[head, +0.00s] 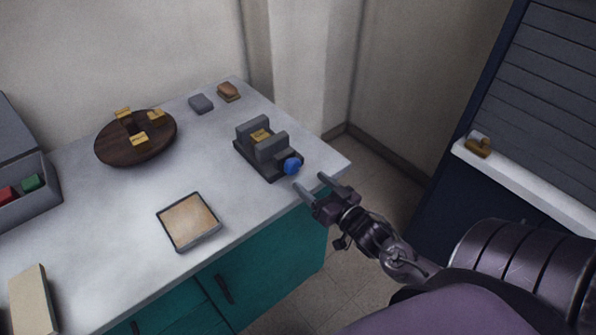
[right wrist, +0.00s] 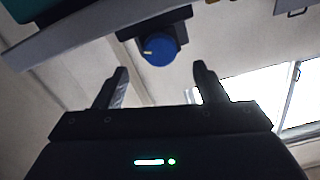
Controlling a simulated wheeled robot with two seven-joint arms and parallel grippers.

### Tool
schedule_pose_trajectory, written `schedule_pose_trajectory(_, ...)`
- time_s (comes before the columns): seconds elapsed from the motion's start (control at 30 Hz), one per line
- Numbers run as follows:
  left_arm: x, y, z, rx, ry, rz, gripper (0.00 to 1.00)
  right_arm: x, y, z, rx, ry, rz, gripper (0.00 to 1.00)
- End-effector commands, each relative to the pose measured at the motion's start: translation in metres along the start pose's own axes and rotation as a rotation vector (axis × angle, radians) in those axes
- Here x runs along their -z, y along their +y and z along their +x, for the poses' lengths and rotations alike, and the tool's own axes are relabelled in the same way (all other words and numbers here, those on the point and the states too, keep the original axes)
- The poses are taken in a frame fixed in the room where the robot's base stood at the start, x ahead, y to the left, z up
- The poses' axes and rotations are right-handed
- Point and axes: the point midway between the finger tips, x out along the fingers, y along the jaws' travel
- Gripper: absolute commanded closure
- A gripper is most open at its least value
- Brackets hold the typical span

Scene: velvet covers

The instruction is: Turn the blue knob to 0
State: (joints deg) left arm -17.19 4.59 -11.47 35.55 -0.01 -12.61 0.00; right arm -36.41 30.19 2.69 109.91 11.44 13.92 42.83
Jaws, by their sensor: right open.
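The blue knob (head: 292,166) sits on the front right side of a dark grey block-like device (head: 262,168) near the right end of the counter. In the right wrist view the blue knob (right wrist: 159,50) shows a small yellowish mark on its left side; no numbers can be read. My right gripper (head: 322,184) is open and empty, just right of and in front of the knob, apart from it. In the right wrist view its two fingers (right wrist: 160,88) stand wide apart with the knob ahead between them. My left gripper is not in view.
The grey counter (head: 110,215) has teal cabinets below. It carries a round wooden piece (head: 125,152) with yellow blocks, a framed tray (head: 175,232), small blocks (head: 201,104), a grey bin (head: 45,205) and a beige block (head: 32,300). Free floor lies right of the counter.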

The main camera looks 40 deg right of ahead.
Motion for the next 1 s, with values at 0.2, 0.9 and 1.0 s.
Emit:
schedule_pose_trajectory(0.2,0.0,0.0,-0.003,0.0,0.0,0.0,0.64,0.002,-0.001,0.035,0.002,0.003,-0.003,0.35)
schedule_pose_trajectory(0.9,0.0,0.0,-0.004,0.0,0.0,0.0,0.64,0.0,-0.001,0.063,0.001,0.0,-0.004,0.51)
schedule_pose_trajectory(1.0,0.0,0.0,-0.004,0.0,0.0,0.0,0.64,0.0,-0.001,0.063,0.001,0.0,-0.004,0.64)
